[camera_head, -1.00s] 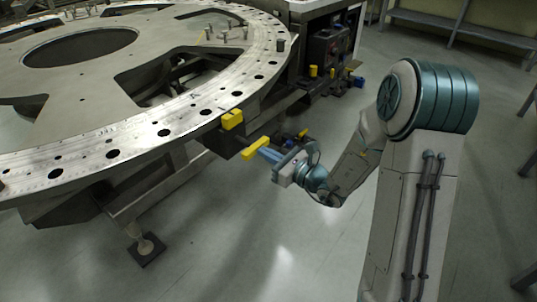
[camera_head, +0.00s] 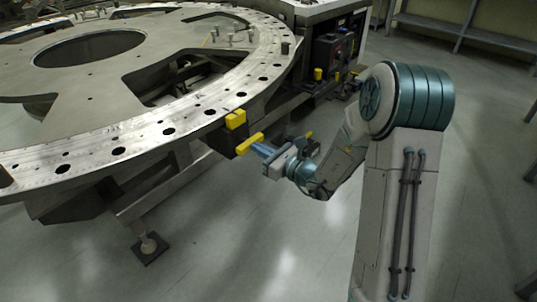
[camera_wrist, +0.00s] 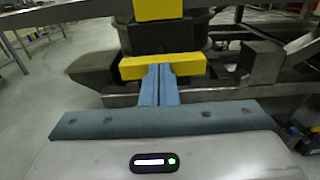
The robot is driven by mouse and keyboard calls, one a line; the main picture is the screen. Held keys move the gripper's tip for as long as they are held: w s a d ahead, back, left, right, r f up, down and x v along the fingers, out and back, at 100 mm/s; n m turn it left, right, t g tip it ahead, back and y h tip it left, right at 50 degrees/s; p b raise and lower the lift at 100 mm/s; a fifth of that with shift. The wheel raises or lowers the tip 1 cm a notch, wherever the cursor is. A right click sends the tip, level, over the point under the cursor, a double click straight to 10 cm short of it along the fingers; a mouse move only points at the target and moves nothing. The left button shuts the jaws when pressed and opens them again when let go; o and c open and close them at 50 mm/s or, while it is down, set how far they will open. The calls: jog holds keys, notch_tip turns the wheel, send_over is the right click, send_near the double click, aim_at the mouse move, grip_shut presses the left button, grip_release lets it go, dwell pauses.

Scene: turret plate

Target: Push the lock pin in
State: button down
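The lock pin has a yellow bar-shaped handle (camera_head: 249,144) beside the dark housing under the rim of the turret plate (camera_head: 140,128). A yellow block (camera_head: 235,119) sits just above it on the rim. In the wrist view the pin's handle (camera_wrist: 135,69) lies crosswise at my fingertips, below the upper yellow block (camera_wrist: 158,10). My gripper (camera_wrist: 159,72) has its two blue fingers side by side with only a thin seam between them. Their tips overlap the middle of the handle's near face and appear to touch it. The pin's shaft is hidden behind the handle.
Dark metal beams (camera_wrist: 270,93) of the turret frame lie behind and beside the handle. A support foot (camera_head: 149,247) stands on the floor below. A dark box with yellow parts (camera_head: 330,52) is at the back. The floor in front is clear.

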jog(key=shift+w+r, duration=0.15)
jog(key=v, duration=1.4)
jog(key=shift+p, duration=0.4)
